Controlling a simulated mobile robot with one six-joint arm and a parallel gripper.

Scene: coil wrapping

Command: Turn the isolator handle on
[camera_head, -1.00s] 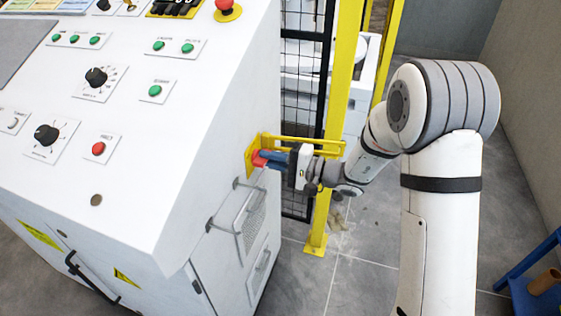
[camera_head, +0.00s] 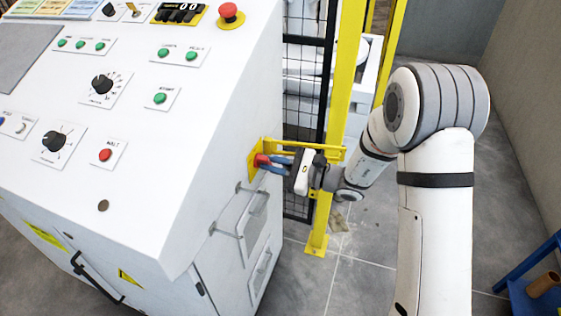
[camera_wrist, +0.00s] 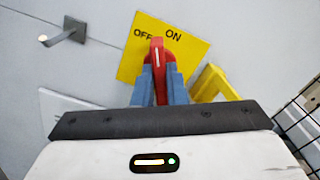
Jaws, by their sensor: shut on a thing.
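The red isolator handle (camera_wrist: 158,62) sits on a yellow plate (camera_wrist: 187,50) marked OFF on the left and ON on the right. In the wrist view the handle's white line stands almost upright in the picture, between the two words. My gripper (camera_wrist: 160,80) is shut on the handle, with a blue finger on each side of it. In the head view the red handle (camera_head: 262,160) shows on the side of the white cabinet, and my gripper (camera_head: 278,164) reaches it from the right. The fingers hide the handle's lower part.
A yellow guard bar (camera_head: 305,143) runs just above my gripper, and a yellow post (camera_head: 338,120) stands behind it. Black mesh fencing (camera_wrist: 300,115) is close on the right in the wrist view.

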